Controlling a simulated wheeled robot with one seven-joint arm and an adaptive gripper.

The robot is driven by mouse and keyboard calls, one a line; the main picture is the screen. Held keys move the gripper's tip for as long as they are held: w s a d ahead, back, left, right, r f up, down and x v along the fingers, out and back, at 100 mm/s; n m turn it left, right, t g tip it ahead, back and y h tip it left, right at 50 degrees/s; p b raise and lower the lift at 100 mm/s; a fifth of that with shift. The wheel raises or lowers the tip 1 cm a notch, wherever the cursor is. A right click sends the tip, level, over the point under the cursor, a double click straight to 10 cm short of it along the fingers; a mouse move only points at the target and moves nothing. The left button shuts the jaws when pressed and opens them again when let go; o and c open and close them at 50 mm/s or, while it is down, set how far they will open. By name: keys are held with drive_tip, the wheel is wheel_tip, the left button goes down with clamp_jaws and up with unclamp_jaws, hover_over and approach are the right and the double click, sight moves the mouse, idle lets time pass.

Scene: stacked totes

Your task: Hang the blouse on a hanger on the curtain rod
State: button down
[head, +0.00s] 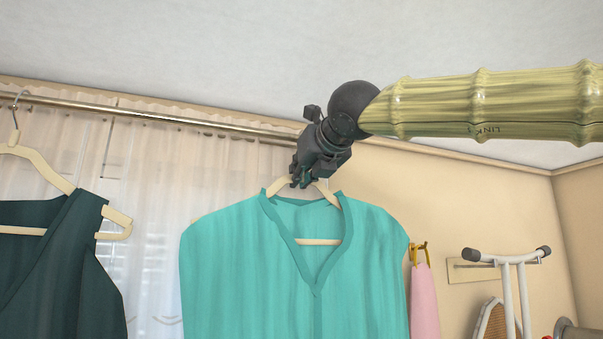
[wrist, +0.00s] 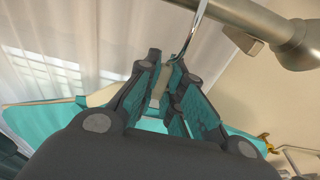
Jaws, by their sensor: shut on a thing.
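The teal blouse (head: 230,262) hangs from a cream hanger (head: 318,242) in the head view, roughly level. My gripper (head: 301,181) is shut on the hanger at its neck, just above the collar. In the wrist view, the fingertips (wrist: 166,82) close around the hanger neck, and the metal hook (wrist: 192,35) rises above them. The curtain rod (head: 150,114) runs across the wall behind; its end shows in the wrist view (wrist: 255,22), close to the hook. I cannot tell whether the hook touches the rod. In the head view my gripper hides the hook.
A dark green garment (head: 55,270) hangs on another cream hanger (head: 40,165) at the left of the rod. Sheer curtains (head: 150,190) hang behind. A pink cloth (head: 424,300) on a wall hook and an ironing board (head: 493,322) are at the right. The rod between the garments looks free.

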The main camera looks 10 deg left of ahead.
drive_tip(key=c, duration=1.5)
unclamp_jaws()
drive_tip(key=shift+s+d, duration=0.1)
drive_tip(key=v, duration=1.2)
